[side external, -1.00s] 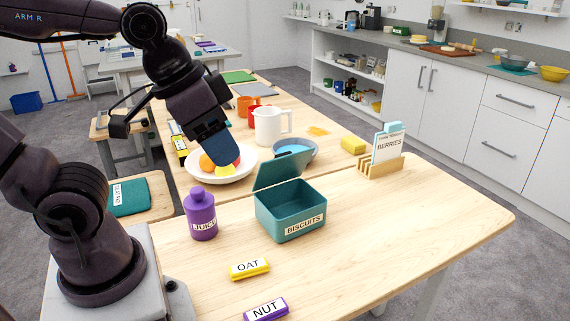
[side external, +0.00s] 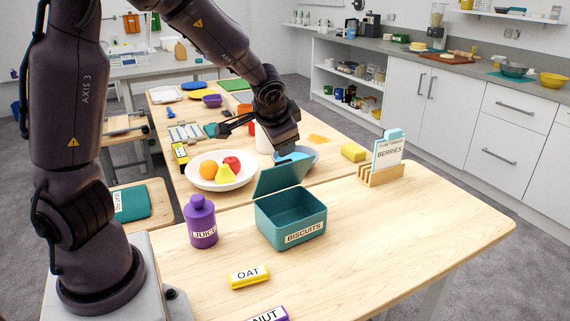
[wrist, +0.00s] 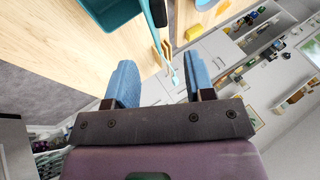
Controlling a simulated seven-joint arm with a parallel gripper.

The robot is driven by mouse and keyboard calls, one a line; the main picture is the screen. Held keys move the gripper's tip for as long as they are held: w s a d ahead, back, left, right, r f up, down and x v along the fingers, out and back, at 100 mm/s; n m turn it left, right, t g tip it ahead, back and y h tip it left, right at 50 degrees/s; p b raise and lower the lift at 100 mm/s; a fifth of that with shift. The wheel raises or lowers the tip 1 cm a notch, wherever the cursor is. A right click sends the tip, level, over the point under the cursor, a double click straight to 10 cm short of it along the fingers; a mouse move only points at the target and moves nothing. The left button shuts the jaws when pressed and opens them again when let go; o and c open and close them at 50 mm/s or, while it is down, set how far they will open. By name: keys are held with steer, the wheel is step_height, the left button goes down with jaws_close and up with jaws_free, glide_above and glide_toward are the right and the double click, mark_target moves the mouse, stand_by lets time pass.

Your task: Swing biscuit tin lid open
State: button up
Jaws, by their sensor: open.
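The teal biscuit tin (side external: 290,222) stands on the near table, its BISCUITS label facing the front. Its lid (side external: 281,178) is hinged at the back edge and stands partly raised, tilted, with the inside of the tin visible. My gripper (side external: 291,154) is behind and above the lid, in front of the blue bowl in the side view; I cannot tell whether a finger touches the lid. In the wrist view my gripper (wrist: 160,80) has its two blue fingers apart with nothing between them. Teal parts of the tin (wrist: 105,10) show at the top there.
A purple juice bottle (side external: 201,222) stands left of the tin. A yellow OAT bar (side external: 249,277) and a purple NUT bar (side external: 270,315) lie in front. A card holder (side external: 382,174) stands right; a fruit plate (side external: 221,171) and blue bowl (side external: 309,158) are behind.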

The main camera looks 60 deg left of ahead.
mark_target(285, 162)
steer(key=x, duration=1.2)
steer(key=shift+s+f, duration=0.1)
jaws_close()
